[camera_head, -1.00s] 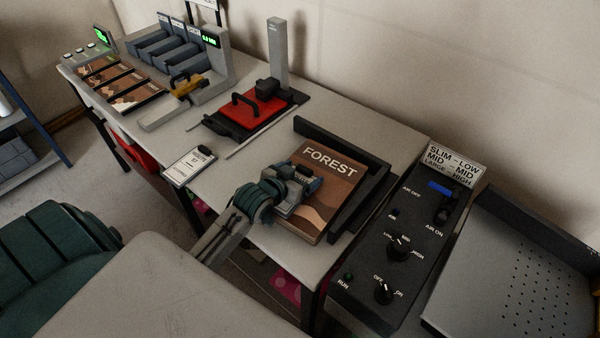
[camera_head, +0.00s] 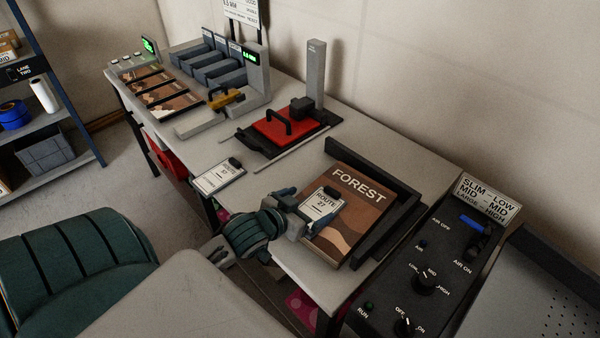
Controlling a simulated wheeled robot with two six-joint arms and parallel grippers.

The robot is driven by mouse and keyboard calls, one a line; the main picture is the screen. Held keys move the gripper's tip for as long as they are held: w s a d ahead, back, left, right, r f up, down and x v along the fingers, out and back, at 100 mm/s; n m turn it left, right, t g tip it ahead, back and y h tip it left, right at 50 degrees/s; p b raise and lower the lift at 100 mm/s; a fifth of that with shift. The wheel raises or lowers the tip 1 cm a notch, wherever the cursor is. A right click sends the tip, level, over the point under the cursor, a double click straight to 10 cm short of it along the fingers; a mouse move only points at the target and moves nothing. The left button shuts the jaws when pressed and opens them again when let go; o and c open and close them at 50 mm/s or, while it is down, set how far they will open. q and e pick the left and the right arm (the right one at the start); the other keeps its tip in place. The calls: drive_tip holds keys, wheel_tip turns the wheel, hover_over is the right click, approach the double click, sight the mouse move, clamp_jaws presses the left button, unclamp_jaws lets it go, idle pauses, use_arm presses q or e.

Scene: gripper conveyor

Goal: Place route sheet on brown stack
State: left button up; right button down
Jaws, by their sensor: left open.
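The brown stack (camera_head: 345,232), with FOREST printed on its top, sits in a black corner frame near the table's right end. A white route sheet (camera_head: 322,203) marked ROUTE 27, with a dark clip at its top, lies on the stack's upper face, left of its middle. My left gripper (camera_head: 300,211) is open at the stack's left edge, its fingers beside the sheet's near end. Whether a finger still touches the sheet cannot be told. My right gripper is out of view.
A second clipped route sheet (camera_head: 219,175) lies at the table's front edge. A red-plated press (camera_head: 283,131) stands behind it. A black control panel (camera_head: 425,275) is to the right.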

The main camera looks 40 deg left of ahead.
use_arm(q)
drive_tip(key=shift+v, duration=1.15)
drive_tip(key=shift+s, duration=0.15)
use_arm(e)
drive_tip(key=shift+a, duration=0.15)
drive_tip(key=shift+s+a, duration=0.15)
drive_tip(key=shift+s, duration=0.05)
